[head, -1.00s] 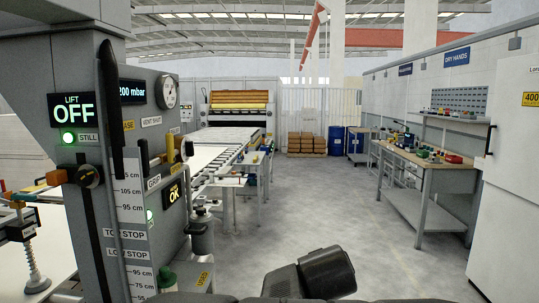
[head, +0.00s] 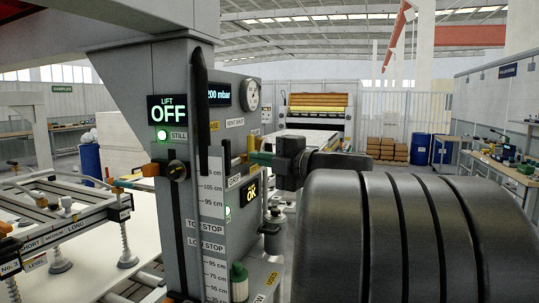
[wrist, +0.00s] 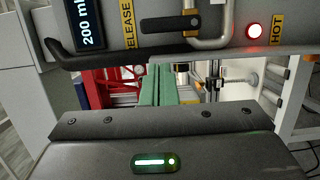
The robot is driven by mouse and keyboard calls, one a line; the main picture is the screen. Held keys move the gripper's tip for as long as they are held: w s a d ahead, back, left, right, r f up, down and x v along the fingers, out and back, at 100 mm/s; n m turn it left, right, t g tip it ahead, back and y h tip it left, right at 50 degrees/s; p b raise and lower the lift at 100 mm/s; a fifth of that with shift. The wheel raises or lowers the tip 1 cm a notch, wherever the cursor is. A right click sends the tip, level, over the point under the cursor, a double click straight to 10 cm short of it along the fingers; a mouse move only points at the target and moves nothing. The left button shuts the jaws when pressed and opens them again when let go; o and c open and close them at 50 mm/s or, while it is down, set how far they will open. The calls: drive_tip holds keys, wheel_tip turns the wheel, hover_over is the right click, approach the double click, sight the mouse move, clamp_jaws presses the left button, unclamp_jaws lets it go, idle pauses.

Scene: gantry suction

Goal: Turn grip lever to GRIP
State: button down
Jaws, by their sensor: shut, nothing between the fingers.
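The grip lever (wrist: 170,24) is a black bar in the wrist view, its handle end toward the yellow RELEASE label (wrist: 128,25). In the head view the lever (head: 227,157) stands about upright between the RELEASE label, partly hidden by a black bar, and the GRIP label (head: 234,181). My gripper (head: 255,158) has green fingers and reaches from the right toward the panel. Its fingers (wrist: 155,72) are shut and empty in the wrist view, below the lever and apart from it in the picture. I cannot tell the depth gap.
A long black handle (head: 201,110) hangs in front. A red lamp (wrist: 255,31) glows beside HOT. A suction frame (head: 60,215) stands left.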

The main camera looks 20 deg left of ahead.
sight(227, 158)
drive_tip(key=p+x, duration=0.1)
drive_tip(key=x, duration=0.8)
drive_tip(key=shift+w+a, duration=0.15)
drive_tip(key=shift+a, duration=0.2)
drive_tip(key=shift+r+p, duration=0.15)
drive_tip(key=shift+p, duration=0.35)
drive_tip(key=shift+m, duration=0.3)
drive_tip(key=shift+w+p, duration=0.15)
drive_tip(key=shift+p, duration=0.3)
